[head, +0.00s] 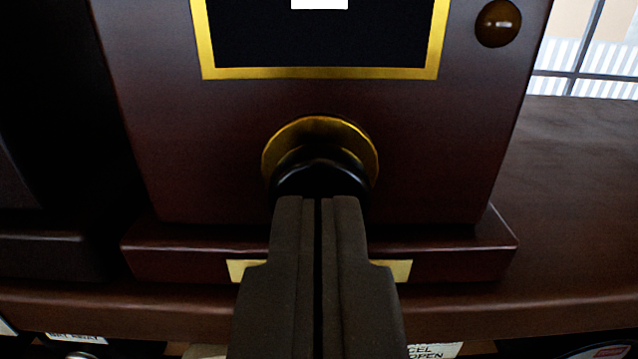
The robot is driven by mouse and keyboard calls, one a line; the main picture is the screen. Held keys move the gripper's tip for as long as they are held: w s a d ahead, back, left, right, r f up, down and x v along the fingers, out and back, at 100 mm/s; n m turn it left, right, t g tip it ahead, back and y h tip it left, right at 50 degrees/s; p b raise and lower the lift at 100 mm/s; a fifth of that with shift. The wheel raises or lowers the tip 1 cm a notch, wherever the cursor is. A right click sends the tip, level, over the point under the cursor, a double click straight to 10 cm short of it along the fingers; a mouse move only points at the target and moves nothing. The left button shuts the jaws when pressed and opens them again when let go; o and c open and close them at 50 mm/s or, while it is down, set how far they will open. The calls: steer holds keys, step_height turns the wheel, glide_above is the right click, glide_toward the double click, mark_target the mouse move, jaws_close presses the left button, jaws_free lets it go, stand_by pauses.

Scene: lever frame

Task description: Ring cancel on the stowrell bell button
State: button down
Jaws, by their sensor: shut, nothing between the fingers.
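A black round bell button (319,170) with a brass collar (320,127) sits on the front of a dark red-brown wooden box (180,150). My gripper (319,200) is shut and empty. Its fingertips overlap the lower part of the button in the head view; I cannot tell whether they touch it. A brass plate (402,271) on the box's base is mostly hidden behind my fingers.
Above the button is a dark window with a gold frame (320,73) and a white patch. A round brown knob (498,23) is at upper right. A wooden shelf (580,190) runs beneath and to the right. Partly visible labels (435,350) lie below its edge.

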steer(key=shift+s, duration=0.1)
steer(key=shift+s+b, duration=0.7)
steer(key=shift+b, duration=0.35)
steer(key=shift+w+r+p, duration=0.1)
steer(key=shift+w+p, duration=0.15)
steer(key=shift+p, duration=0.1)
steer(key=shift+w+p, duration=0.55)
steer(key=shift+s, duration=0.1)
steer(key=shift+s+b, duration=0.7)
steer(key=shift+b, duration=0.35)
steer(key=shift+w, duration=0.15)
